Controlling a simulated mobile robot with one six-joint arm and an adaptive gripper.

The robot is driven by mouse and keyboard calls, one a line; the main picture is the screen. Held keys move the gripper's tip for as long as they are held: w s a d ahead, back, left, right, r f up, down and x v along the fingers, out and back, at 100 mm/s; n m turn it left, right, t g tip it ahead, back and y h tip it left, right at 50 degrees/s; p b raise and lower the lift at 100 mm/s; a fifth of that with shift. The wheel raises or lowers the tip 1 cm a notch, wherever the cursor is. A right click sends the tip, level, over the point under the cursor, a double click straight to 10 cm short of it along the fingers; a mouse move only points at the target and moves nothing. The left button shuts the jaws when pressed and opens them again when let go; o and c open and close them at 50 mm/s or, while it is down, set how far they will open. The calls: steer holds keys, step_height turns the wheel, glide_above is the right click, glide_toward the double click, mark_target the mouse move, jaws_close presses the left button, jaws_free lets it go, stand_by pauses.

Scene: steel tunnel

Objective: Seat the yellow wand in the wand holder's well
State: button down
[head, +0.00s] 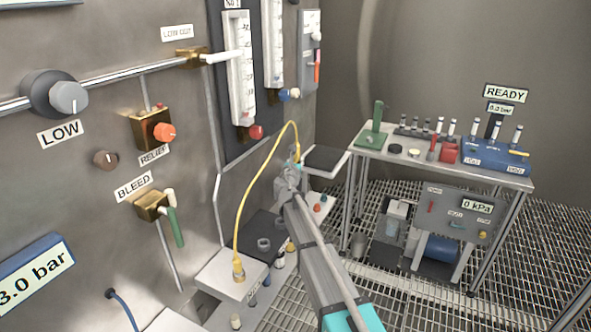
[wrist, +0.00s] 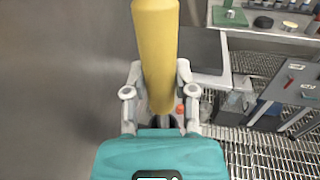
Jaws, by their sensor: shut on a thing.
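The yellow wand (wrist: 156,50) stands large in the wrist view, between the two fingers of my gripper (wrist: 157,85). In the head view my gripper (head: 287,178) is shut on the wand (head: 297,157), which shows only as a small yellow piece above the fingers. A yellow cable (head: 246,192) arches from the wand down to a yellow fitting (head: 238,270) on a pale box. A dark block with round rings (head: 264,244) sits low beside that box. I cannot tell which part is the wand holder's well. The wand is held in the air, apart from the blocks below.
The wall panel with knobs, valves and gauge tubes (head: 239,70) stands close on the left. A dark-topped shelf (head: 326,160) lies just beyond my gripper. A table with a green stand (head: 376,125), red parts and a blue rack (head: 497,158) stands right. Open grating (head: 400,300) covers the floor.

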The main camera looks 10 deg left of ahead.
steer(key=shift+f+b, duration=0.65)
steer(key=shift+f, duration=0.35)
steer(key=shift+f, duration=0.2)
steer(key=shift+c, duration=2.1)
jaws_free()
steer(key=shift+r, duration=0.25)
steer(key=shift+s, duration=0.2)
steer(key=s+a, duration=0.1)
steer(key=s, duration=1)
steer(key=shift+s, duration=0.3)
